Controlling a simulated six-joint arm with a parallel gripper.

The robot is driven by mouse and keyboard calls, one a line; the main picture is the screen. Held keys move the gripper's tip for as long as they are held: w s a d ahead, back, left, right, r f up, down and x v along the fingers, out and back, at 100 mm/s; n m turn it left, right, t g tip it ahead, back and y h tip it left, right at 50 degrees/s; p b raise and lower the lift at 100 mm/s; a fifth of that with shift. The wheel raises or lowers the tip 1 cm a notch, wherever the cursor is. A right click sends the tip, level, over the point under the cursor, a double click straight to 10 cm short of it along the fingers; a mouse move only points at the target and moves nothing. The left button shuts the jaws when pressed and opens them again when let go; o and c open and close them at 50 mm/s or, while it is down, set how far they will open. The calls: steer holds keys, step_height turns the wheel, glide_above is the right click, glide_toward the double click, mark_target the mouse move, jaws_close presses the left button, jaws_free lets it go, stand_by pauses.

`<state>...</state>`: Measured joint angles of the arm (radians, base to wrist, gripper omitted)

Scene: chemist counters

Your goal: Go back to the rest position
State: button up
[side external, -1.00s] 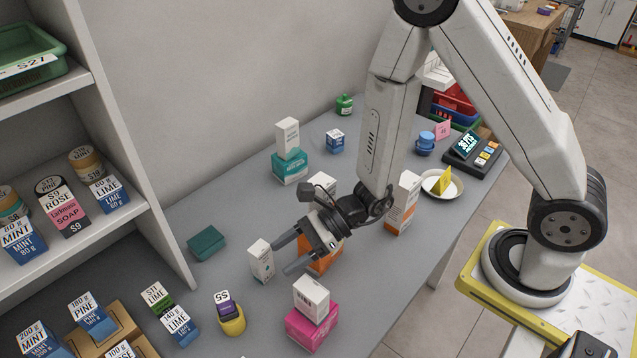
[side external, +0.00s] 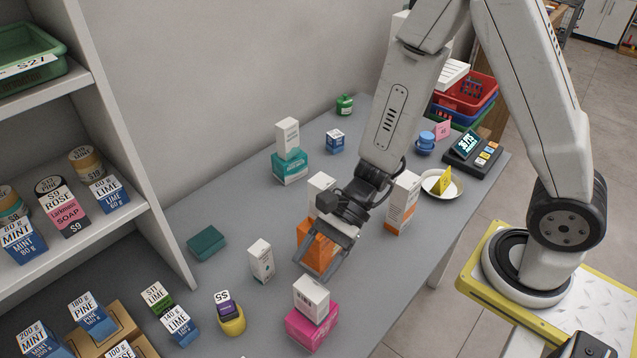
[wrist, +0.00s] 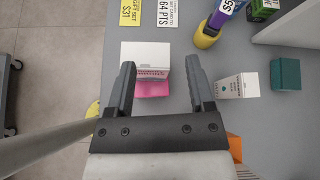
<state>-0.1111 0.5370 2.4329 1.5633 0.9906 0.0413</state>
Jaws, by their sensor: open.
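My gripper (side external: 325,266) is open and empty above the counter (side external: 235,300), in front of the orange box (side external: 314,247) in the side view. In the wrist view its two fingers (wrist: 160,90) are spread apart, with a white box (wrist: 146,58) on a pink box (wrist: 152,89) seen below and between them. That white box (side external: 311,295) and pink box (side external: 312,327) are stacked at the front in the side view. A small white carton (side external: 260,261) stands alone to the left of my gripper.
A tall white-and-orange box (side external: 403,203) stands right of my wrist. A teal box (side external: 290,168) with a white box on it is behind. A dish (side external: 451,190) with a yellow card and a till (side external: 475,153) are at the right. Shelves (side external: 150,190) stand at the left.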

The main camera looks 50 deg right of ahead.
steer(key=s+d+n+g+h, duration=0.2)
steer(key=s+d+n+h, duration=0.1)
steer(key=d+n+h, duration=0.45)
steer(key=w+d+r+n+t+h, duration=0.2)
steer(key=d+n, duration=0.2)
steer(key=d, duration=0.1)
steer(key=w+d+r+n+t+h, duration=0.2)
steer(key=d+n, duration=0.2)
steer(key=d, duration=0.1)
steer(key=shift+d+r+t, duration=0.2)
steer(key=shift+r+t, duration=0.05)
steer(key=shift+t, duration=0.05)
steer(key=shift+n, duration=0.25)
